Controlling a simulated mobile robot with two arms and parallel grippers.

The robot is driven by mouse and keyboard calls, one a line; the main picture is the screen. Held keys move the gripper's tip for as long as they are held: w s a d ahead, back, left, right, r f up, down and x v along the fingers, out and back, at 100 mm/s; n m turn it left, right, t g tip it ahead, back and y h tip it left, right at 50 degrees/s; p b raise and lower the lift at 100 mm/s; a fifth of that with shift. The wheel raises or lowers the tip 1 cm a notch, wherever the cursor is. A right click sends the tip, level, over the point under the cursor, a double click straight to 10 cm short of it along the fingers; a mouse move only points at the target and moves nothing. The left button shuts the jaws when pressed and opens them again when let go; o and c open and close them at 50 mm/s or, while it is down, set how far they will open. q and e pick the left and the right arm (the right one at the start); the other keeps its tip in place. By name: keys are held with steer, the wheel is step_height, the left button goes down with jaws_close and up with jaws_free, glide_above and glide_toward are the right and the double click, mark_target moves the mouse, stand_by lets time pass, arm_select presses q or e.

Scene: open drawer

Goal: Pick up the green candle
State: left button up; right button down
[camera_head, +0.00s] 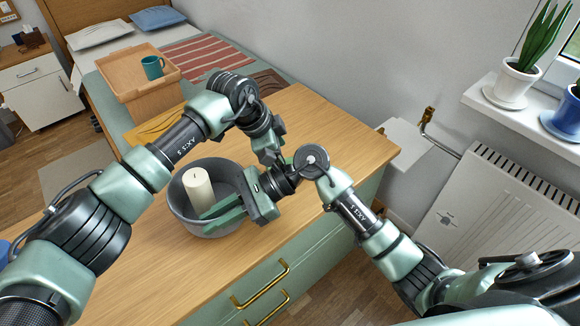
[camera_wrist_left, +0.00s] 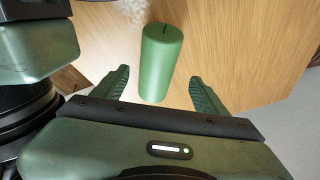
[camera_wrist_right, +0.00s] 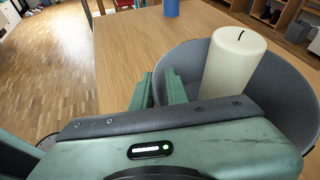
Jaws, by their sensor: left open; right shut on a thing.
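The green candle (camera_wrist_left: 162,62) shows in the left wrist view, on the wooden top, with its dark wick at the far end. My left gripper (camera_wrist_left: 159,76) is open, its fingers on either side of the candle's near end with gaps. In the head view the green candle is not visible, and my left gripper (camera_head: 274,151) is partly hidden by my right wrist. My right gripper (camera_wrist_right: 163,78) is shut on the rim of a grey bowl (camera_wrist_right: 284,83). The bowl holds a white candle (camera_wrist_right: 233,62). In the head view the bowl (camera_head: 180,205) stands on the wooden top.
The wooden cabinet top (camera_head: 335,130) has free room behind and left of the bowl. Gold handles (camera_head: 262,285) mark the cabinet front. A blue object (camera_wrist_right: 172,8) stands on the top. A wooden box (camera_head: 130,80) with a teal mug (camera_head: 153,68) is beyond. A radiator (camera_head: 490,215) is at right.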

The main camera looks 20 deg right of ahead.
arm_select(q)
steer(key=x, duration=0.3)
steer(key=shift+s+d+f, duration=0.3)
steer(key=shift+s+f, duration=0.05)
steer(key=shift+w+d+f, duration=0.1)
steer(key=shift+d+f, duration=0.1)
steer(key=shift+f, duration=0.35)
steer(key=shift+f, duration=0.15)
jaws_close()
